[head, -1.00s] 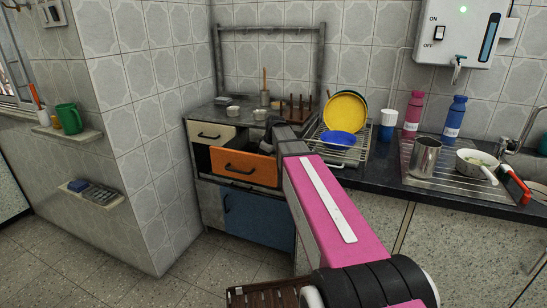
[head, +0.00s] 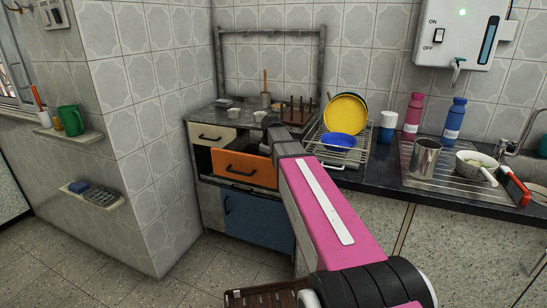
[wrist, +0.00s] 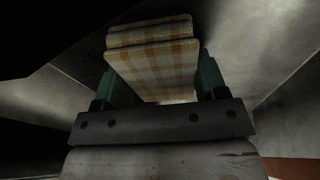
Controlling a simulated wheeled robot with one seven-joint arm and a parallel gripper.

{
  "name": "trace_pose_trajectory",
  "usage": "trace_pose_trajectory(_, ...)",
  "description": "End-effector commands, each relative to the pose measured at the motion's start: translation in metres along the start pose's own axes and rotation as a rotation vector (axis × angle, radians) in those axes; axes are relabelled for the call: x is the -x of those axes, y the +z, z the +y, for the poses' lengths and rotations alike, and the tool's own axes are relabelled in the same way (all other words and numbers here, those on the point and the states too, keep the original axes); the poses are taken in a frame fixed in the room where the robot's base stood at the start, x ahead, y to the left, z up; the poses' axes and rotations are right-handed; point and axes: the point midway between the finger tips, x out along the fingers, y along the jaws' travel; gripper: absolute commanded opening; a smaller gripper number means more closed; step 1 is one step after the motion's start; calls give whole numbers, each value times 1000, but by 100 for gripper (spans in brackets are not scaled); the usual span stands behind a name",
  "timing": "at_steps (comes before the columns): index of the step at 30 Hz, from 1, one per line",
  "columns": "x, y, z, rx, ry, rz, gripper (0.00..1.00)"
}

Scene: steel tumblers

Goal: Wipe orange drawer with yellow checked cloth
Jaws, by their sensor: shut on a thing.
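The orange drawer (head: 243,168) is in the cabinet at the centre left of the head view, with a dark handle, and stands partly open. In the wrist view my gripper (wrist: 155,88) is shut on the folded yellow checked cloth (wrist: 160,68), which sits between its green fingers. Dark metal-like surfaces surround the cloth there, with a strip of orange-brown at the lower right corner. In the head view my pink arm reaches to the drawer's right end and hides my gripper and the cloth.
A cream drawer (head: 211,138) is above left and a blue door (head: 258,219) below. A wooden rack (head: 297,110) stands on the cabinet top. A dish rack (head: 340,150) with yellow and blue dishes is to the right.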

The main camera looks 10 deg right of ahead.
Motion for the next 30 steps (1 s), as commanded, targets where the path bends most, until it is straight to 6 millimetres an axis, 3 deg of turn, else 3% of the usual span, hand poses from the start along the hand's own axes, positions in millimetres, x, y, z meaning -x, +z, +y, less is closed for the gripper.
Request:
trace_pose_trajectory(1,4,-59,-19,-74,-144,225,28)
trace_pose_trajectory(30,8,-10,-17,-75,-151,219,28)
